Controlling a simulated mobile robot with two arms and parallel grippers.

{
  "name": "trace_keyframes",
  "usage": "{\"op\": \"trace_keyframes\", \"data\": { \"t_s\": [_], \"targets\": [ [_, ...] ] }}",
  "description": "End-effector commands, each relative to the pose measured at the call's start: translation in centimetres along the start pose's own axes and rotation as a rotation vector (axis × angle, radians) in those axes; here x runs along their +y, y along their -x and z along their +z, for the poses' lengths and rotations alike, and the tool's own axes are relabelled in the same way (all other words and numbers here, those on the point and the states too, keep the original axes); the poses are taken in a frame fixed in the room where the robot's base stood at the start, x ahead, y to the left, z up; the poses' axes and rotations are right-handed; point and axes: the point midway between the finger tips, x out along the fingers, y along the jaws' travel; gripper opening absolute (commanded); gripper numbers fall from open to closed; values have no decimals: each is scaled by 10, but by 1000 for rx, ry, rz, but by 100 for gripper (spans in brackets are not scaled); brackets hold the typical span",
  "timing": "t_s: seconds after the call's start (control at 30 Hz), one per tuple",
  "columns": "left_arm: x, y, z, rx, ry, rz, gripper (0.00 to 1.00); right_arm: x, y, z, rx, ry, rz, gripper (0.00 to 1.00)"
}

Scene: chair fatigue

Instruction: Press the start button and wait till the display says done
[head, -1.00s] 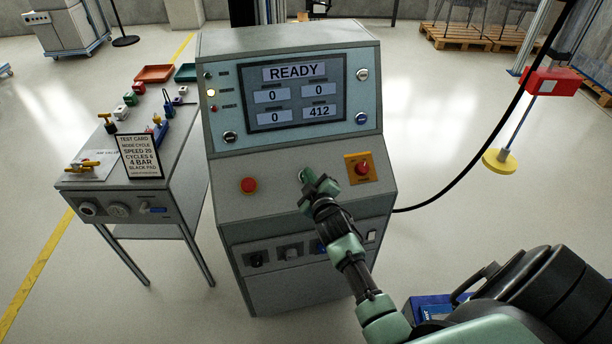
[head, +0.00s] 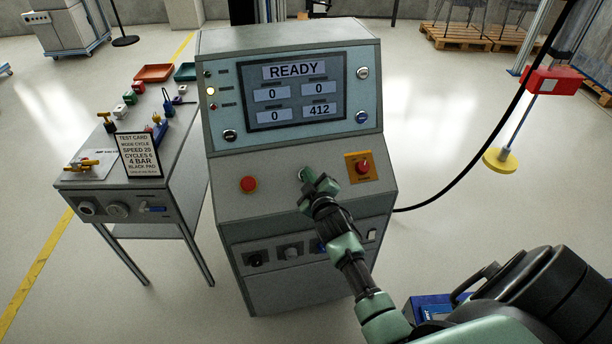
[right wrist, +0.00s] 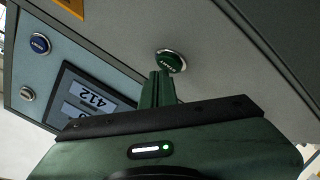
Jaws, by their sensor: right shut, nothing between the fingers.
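The test machine's display (head: 295,92) reads READY, with fields 0, 0, 0 and 412. In the right wrist view, the green start button (right wrist: 170,61) with a metal rim sits on the sloping grey panel. My right gripper (head: 310,181) is over the middle of that panel, fingers shut and empty. In the right wrist view its green fingertips (right wrist: 158,76) are close to the button, at its edge; I cannot tell whether they touch. In the head view the gripper mostly hides the button. My left gripper is not in view.
A red button (head: 249,184) is left of the gripper. A red switch on an orange plate (head: 361,167) is close on its right. A side table (head: 180,150) with a test card (head: 139,155) stands left. A black cable (head: 470,170) hangs at right.

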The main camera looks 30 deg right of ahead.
Motion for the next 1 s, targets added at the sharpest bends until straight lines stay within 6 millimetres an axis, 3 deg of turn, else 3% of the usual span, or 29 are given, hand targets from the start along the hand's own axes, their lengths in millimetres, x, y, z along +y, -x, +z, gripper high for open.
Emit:
{"op": "trace_keyframes", "data": {
  "t_s": [1.0],
  "targets": [
    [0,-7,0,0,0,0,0,-4,-6,4,0,0,0,0]
  ]
}}
